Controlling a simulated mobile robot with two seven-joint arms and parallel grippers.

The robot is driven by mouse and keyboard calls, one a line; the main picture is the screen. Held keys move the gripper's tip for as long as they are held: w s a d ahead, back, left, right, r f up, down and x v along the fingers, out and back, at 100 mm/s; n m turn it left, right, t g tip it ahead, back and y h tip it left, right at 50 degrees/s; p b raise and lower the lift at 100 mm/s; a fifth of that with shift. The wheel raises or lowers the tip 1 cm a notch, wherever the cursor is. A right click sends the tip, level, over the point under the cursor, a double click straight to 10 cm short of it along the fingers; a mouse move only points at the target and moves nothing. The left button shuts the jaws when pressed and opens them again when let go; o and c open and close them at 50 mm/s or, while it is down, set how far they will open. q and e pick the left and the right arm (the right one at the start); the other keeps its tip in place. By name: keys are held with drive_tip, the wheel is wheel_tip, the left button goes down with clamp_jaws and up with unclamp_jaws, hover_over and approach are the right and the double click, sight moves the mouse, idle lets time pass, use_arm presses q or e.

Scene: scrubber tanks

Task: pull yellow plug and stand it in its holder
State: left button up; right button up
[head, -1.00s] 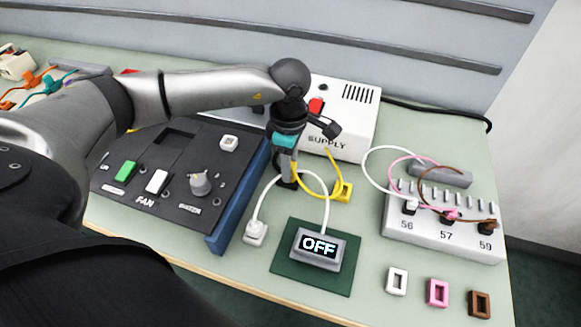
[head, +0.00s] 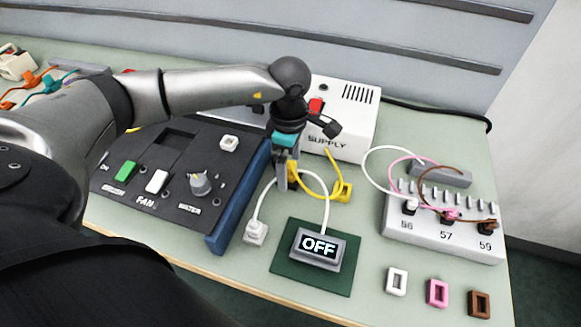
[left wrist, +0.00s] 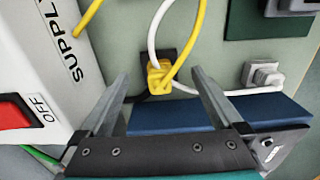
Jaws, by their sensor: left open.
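The yellow plug (left wrist: 158,76) sits on a dark socket (left wrist: 165,53) in the left wrist view, with a yellow cable running from it. My left gripper (left wrist: 160,76) is open. Its fingers point down with the plug between them in the picture; I see no contact. A yellow holder (head: 342,192) stands on the table just right of the gripper in the head view. My right gripper is in neither view.
The white supply box (head: 345,125) stands behind the gripper. The dark fan panel (head: 150,185) with its blue side is to the left. A white plug (head: 255,232) and the OFF display (head: 318,248) are in front. The numbered terminal block (head: 440,230) is at right.

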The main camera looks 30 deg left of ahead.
sight(290, 165)
use_arm(q)
wheel_tip(290, 165, up, 15)
drive_tip(key=p, duration=0.1)
drive_tip(key=shift+f, duration=0.1)
idle(0.7)
